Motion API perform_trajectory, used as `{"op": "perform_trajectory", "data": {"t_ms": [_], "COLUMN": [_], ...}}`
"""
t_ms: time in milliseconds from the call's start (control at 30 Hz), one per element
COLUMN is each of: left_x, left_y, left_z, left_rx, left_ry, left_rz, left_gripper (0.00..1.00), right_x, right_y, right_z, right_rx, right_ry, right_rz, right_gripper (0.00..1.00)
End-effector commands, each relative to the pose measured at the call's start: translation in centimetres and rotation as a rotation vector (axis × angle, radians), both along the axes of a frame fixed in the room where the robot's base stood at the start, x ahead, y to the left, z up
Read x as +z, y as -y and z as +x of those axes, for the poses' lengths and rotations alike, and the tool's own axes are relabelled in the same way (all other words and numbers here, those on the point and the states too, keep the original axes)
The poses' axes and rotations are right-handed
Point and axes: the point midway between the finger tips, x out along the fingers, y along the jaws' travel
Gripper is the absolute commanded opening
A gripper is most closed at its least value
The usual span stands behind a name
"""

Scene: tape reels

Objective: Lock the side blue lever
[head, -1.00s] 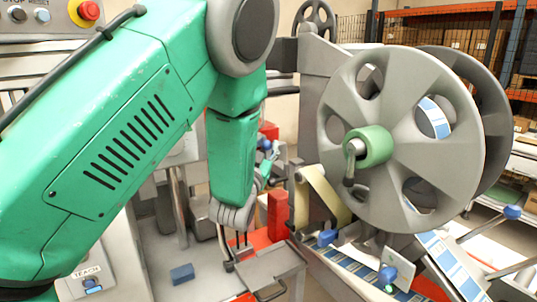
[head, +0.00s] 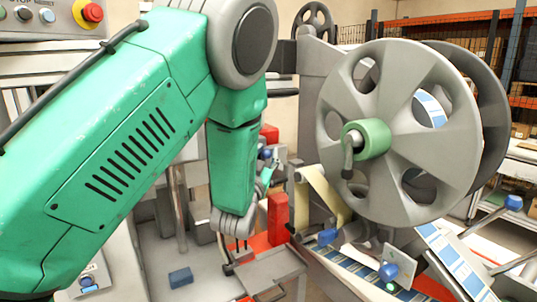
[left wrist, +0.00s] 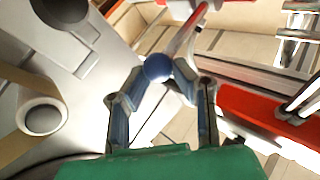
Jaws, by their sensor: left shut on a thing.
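The side blue lever shows in the left wrist view as a blue ball knob (left wrist: 158,68) on a slim metal rod running up and to the right. My left gripper (left wrist: 157,80) is shut on this knob, one finger on each side. In the head view, my green left arm bends down at centre-left and hides much of its hand. A blue knob (head: 266,153) shows just right of the forearm, with my left gripper (head: 265,164) close beside it, small and partly covered. My right gripper is in neither current view.
A large grey reel (head: 410,110) with a green hub stands on the right. Other blue-knobbed levers (head: 513,203) and a striped label strip (head: 445,255) lie around it. A red block (head: 278,218) stands near the wrist. A blue block (head: 180,277) lies on the grey surface.

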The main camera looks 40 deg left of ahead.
Motion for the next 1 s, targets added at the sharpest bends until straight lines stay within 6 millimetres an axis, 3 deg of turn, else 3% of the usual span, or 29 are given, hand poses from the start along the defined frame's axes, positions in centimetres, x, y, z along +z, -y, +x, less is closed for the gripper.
{"op": "perform_trajectory", "data": {"t_ms": [33,67,100,533,1000], "left_x": [-2.0,-2.0,-2.0,-1.4,-4.3], "left_y": [-0.1,-0.1,-0.1,0.7,3.0], "left_z": [-0.4,-0.4,-0.4,-1.3,-9.4], "left_rx": [0.005,0.005,0.005,0.004,0.007], "left_ry": [-0.049,-0.049,-0.049,-0.036,-0.045], "left_rz": [-0.016,-0.016,-0.015,-0.005,-0.011], "left_gripper": [0.0,0.33,0.44,0.44,0.44], "right_x": [-0.1,-0.1,-0.1,0.0,0.0], "right_y": [0.0,0.0,0.0,0.1,0.0], "right_z": [0.0,0.0,0.0,-0.2,-0.2], "right_rx": [0.0,0.0,0.0,0.0,0.0], "right_ry": [0.0,0.0,0.0,0.002,0.003], "right_rz": [0.0,0.0,0.0,0.001,-0.001], "right_gripper": [0.0,0.0,0.0,0.0,0.0]}}
